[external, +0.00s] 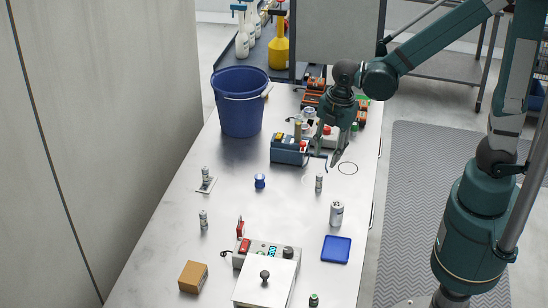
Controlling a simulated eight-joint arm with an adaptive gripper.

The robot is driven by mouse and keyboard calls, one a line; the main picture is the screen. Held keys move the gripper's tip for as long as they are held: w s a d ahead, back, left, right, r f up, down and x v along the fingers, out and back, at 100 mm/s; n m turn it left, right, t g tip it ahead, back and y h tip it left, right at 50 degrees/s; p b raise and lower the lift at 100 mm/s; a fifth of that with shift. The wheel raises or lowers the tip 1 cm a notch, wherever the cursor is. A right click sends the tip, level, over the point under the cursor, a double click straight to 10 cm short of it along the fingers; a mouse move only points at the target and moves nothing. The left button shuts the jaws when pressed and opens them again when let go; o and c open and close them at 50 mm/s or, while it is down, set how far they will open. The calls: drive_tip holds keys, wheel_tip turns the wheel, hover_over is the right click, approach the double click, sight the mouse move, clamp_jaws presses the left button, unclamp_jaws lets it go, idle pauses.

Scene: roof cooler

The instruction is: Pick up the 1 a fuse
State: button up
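Several small pale cylinders that look like fuses stand apart on the metal table: one (205,174) at the left on a small white plate, one (203,220) nearer on the left, and one (319,183) right of the middle. Their labels are too small to read, so I cannot tell which is the 1 A fuse. A larger silver cylinder (336,213) stands at the right. My gripper (328,160) points down over the far right part of the table, beyond these cylinders. Its fingers look apart, with nothing seen between them.
A blue box (288,156) with red and yellow parts sits just left of my gripper. A blue bucket (240,105) stands at the far left. Nearer are a blue knob-like item (260,181), a blue tray (336,249), a scale-like device (268,256) and a cardboard box (193,277).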

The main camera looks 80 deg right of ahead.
sight(319, 183)
drive_tip(key=f+n, duration=0.1)
drive_tip(key=w+f, duration=0.1)
drive_tip(key=f+n+g, duration=0.1)
drive_tip(key=f, duration=0.1)
drive_tip(key=shift+w+d+n, duration=0.2)
drive_tip(key=shift+w+n, duration=0.1)
drive_tip(key=shift+w, duration=0.05)
drive_tip(key=shift+w+d+f+n, duration=0.15)
drive_tip(key=shift+f+n, duration=0.45)
drive_tip(key=shift+f, duration=0.45)
drive_tip(key=shift+f, duration=1.3)
drive_tip(key=shift+f, duration=0.15)
drive_tip(key=shift+f, duration=2.45)
drive_tip(key=c, duration=1)
